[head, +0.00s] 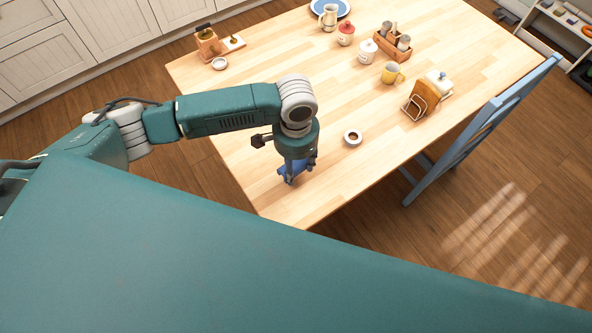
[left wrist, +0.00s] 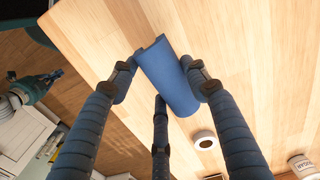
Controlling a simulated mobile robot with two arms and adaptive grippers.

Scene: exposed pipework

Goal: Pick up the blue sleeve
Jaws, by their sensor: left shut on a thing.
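The blue sleeve (left wrist: 168,78) is a half-round, trough-like piece. In the left wrist view it lies between the fingers of my left gripper (left wrist: 160,82), which touch it on both sides. In the head view my left gripper (head: 297,172) points down over the near left part of the table and is shut on the sleeve (head: 284,172), which is mostly hidden behind the fingers. I cannot tell whether the sleeve still touches the tabletop. My right gripper cannot be made out.
The wooden table (head: 400,110) carries a white ring (head: 352,137) to the right of my gripper. A blue chair (head: 480,130) is at the right edge. The tabletop around the gripper is clear.

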